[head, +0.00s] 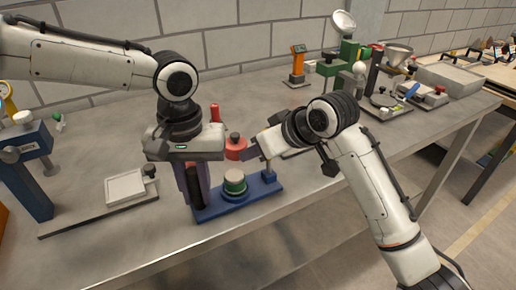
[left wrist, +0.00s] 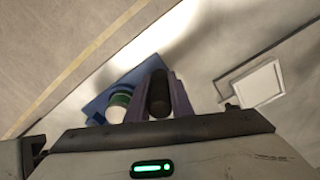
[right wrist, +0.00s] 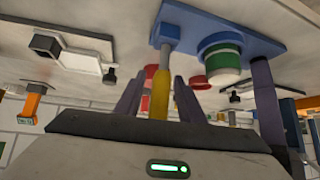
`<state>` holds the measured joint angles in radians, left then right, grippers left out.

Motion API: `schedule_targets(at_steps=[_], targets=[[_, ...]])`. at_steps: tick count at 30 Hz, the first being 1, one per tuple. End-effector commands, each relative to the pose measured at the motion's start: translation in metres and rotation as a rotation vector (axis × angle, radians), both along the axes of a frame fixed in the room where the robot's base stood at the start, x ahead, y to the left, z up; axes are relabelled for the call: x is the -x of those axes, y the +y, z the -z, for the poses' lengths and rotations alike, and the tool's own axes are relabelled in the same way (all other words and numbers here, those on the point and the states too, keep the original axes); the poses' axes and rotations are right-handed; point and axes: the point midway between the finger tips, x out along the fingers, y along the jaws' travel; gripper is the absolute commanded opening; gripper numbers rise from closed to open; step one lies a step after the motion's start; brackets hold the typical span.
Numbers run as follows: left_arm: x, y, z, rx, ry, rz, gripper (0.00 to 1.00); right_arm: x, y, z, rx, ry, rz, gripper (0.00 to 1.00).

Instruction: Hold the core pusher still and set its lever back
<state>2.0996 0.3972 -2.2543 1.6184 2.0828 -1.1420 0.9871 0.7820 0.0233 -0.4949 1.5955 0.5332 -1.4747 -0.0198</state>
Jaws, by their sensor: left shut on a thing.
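The core pusher has a blue base (head: 222,204), a green and white cylinder (head: 235,183) and a red part (head: 236,147) with a dark knob above it. My left gripper (left wrist: 158,88) is shut on the pusher's black upright grip (head: 195,187), at the left end of the base. A lever with a yellow handle (right wrist: 158,98) and grey shaft (right wrist: 169,38) stands at the base's other end. My right gripper (right wrist: 158,82) has its fingers on either side of the yellow handle, with gaps showing. In the head view my right wrist partly hides the lever's upper part.
A white square tray (head: 125,187) on a dark plate lies left of the pusher. A blue stand (head: 27,170) is at the far left. An orange device (head: 297,66) and a green stand (head: 340,68) are behind. Bare bench lies in front.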

Motion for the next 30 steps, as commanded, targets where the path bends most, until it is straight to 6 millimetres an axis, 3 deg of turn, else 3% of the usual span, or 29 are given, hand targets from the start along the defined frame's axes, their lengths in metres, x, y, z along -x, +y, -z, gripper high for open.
schedule_targets(at_steps=[8, 24, 30], targets=[[-0.001, 0.0, -0.001, 0.002, -0.002, -0.003, 0.0, 0.002, -0.003, -0.005, -0.001, -0.004, 0.001, 0.36], [-0.001, 0.0, -0.001, 0.002, -0.002, -0.003, 0.0, 0.052, -0.051, -0.076, -0.002, -0.005, 0.001, 0.36], [-0.001, 0.0, -0.001, 0.002, -0.002, -0.003, 0.0, 0.061, -0.058, -0.085, 0.0, -0.001, 0.001, 0.36]])
